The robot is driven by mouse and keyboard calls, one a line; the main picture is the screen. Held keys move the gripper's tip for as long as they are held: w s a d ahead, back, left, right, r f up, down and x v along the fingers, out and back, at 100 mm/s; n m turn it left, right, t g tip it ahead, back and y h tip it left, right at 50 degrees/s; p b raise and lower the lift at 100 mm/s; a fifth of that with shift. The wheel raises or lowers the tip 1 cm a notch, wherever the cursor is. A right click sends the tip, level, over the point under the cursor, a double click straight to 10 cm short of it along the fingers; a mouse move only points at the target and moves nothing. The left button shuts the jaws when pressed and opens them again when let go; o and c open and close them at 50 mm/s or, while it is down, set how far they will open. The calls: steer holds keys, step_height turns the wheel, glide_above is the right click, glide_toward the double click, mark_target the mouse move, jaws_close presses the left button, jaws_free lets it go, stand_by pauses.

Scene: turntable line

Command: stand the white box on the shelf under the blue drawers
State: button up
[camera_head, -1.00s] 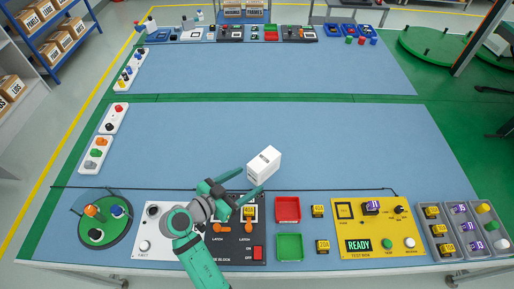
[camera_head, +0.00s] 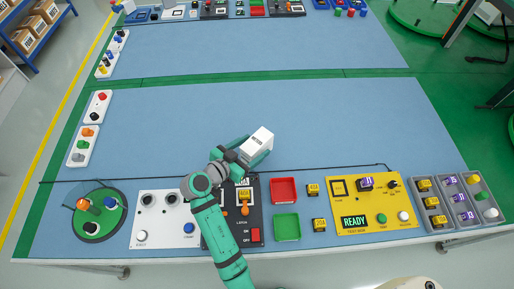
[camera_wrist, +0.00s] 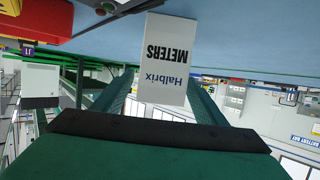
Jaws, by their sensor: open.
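The white box (camera_head: 260,138) stands on the blue table mat (camera_head: 330,120), behind the black panel. In the wrist view the white box (camera_wrist: 165,62) appears upside down, its face reading "Halbrix METERS". My gripper (camera_head: 254,148) is open, with one green finger on each side of the box's near part. In the wrist view the fingers (camera_wrist: 160,98) flank the box; I cannot tell whether either touches it. I cannot make out any blue drawers or a shelf under them in these views.
The near table edge holds a green turntable (camera_head: 97,212), a black switch panel (camera_head: 246,226), a red tray (camera_head: 284,190), a green tray (camera_head: 287,228), a yellow test box (camera_head: 372,205) and a grey sorter (camera_head: 457,203). The mat beyond the white box is clear.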

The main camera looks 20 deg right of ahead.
steer(key=shift+x, duration=1.2)
steer(key=shift+r, duration=0.1)
steer(key=c, duration=1.6)
steer(key=shift+o, duration=0.2)
steer(key=shift+r, duration=0.1)
steer(key=shift+r, duration=0.55)
steer(key=s+a+r, duration=0.1)
steer(key=r, duration=0.1)
steer(key=s+a+r, duration=0.1)
steer(key=r, duration=0.2)
steer(key=s+a+r, duration=0.1)
steer(key=s+r, duration=0.1)
steer(key=shift+r, duration=0.35)
steer(key=s+a+r, duration=0.4)
steer(key=s+a, duration=0.1)
steer(key=s, duration=0.2)
steer(key=shift+s, duration=0.35)
